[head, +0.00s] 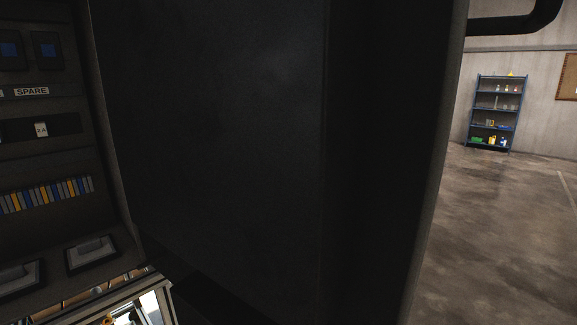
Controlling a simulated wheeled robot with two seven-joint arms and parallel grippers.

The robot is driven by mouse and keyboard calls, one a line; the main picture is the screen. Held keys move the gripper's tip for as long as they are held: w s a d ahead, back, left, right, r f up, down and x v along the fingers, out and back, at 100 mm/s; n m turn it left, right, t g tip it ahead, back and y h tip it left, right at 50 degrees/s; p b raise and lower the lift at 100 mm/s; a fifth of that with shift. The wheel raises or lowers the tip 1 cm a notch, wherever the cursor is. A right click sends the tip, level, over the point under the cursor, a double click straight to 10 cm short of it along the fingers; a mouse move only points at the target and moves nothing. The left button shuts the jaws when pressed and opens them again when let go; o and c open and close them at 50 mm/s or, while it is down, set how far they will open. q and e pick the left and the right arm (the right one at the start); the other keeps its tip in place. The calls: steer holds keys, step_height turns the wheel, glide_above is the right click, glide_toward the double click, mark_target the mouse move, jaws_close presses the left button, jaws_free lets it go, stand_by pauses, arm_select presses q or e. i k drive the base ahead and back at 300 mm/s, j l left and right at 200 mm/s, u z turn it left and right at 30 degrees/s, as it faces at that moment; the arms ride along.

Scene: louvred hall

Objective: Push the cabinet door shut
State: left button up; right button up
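The cabinet door (225,130) is a large, near-black panel very close to the camera in the head view. It fills the middle of the picture from top to bottom. It stands open beside the cabinet (45,110), whose inside shows at the left. The door's paler outer edge (445,140) runs down the right side of the panel. Its top and bottom lie outside the picture. Neither of my grippers can be made out.
Inside the cabinet are a SPARE label (32,91), a row of coloured terminals (45,194) and grey switch units (92,254). A blue shelf rack (498,112) stands far off against the wall. The concrete floor (510,235) at the right is clear.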

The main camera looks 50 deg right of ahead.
mark_target(280, 161)
steer(key=k+l, duration=0.1)
steer(key=l, duration=0.3)
steer(key=l+u, duration=0.1)
steer(key=l, duration=0.25)
steer(key=k+l, duration=0.15)
steer(key=l, duration=0.2)
steer(key=k+l+u, duration=0.1)
steer(key=l, duration=0.3)
steer(key=k+l, duration=0.1)
steer(key=l, duration=0.25)
steer(key=i+u, duration=0.05)
